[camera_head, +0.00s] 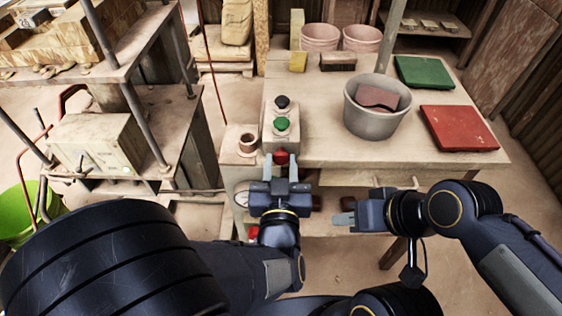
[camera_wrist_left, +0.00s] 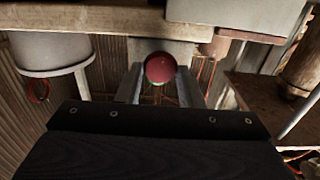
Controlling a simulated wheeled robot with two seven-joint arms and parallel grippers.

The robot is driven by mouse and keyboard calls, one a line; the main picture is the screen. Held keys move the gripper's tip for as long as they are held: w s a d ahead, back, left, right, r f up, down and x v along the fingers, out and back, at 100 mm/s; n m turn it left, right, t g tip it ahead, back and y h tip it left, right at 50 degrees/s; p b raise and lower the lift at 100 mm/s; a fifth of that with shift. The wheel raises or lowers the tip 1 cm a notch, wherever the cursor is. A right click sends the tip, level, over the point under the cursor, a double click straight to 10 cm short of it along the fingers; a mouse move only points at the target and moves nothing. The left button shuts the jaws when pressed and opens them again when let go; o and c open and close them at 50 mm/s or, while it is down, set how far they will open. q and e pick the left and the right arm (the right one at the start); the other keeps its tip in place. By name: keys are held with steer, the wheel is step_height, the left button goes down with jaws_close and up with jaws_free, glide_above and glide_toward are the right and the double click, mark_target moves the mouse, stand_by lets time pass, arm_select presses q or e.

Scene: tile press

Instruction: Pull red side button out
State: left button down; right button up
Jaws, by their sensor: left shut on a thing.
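The red side button (camera_head: 281,156) sits on the front of the press's button box, below the green button (camera_head: 282,125) and the black button (camera_head: 282,103). My left gripper (camera_head: 280,165) is shut on the red button, with one finger on each side of it. In the left wrist view the round red button (camera_wrist_left: 160,68) shows between the two finger tips. My right gripper (camera_head: 345,218) points left, in front of the table and to the right of my left gripper. It appears empty, but its finger gap cannot be made out.
The table (camera_head: 330,148) carries a grey bucket (camera_head: 374,118) with a reddish block inside, a red tile (camera_head: 457,128), a green tile (camera_head: 424,72), a brush (camera_head: 338,62) and a yellow sponge (camera_head: 298,61). A shelf with boxes stands left. The table's front middle is clear.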

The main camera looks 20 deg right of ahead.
arm_select(q)
steer(key=shift+s, duration=0.1)
steer(key=c, duration=1)
jaws_free()
steer(key=v, duration=0.8)
